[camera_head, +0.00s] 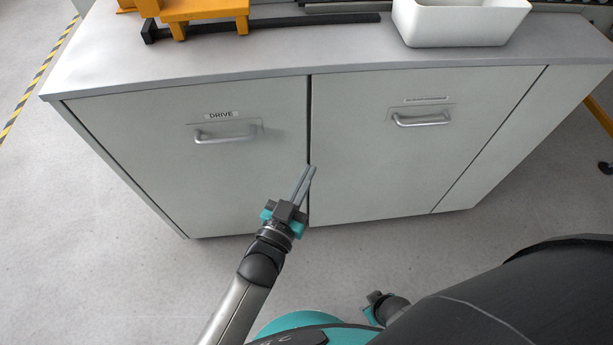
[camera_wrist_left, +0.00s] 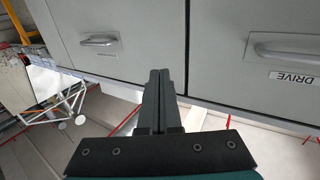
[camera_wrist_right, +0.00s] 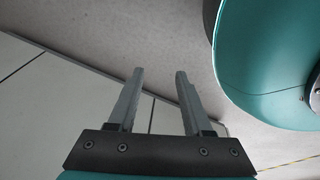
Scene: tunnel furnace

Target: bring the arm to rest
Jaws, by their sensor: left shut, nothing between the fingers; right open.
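My left gripper (camera_head: 309,170) is stretched out in front of the grey cabinet (camera_head: 350,190), near the gap between its two large doors. Its fingers are together and empty, as the left wrist view (camera_wrist_left: 160,78) shows. My right gripper (camera_wrist_right: 158,75) shows in the right wrist view with its two fingers apart and nothing between them. In the head view only a teal and dark part near the right wrist shows at the bottom; the right fingers are hidden there.
The left door has a handle (camera_head: 225,135) under a DRIVE label; the right door has another handle (camera_head: 421,120). A white bin (camera_head: 455,22), a black bar (camera_head: 300,20) and an orange fixture (camera_head: 200,10) are on the cabinet top. Open floor (camera_head: 90,270) lies at left.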

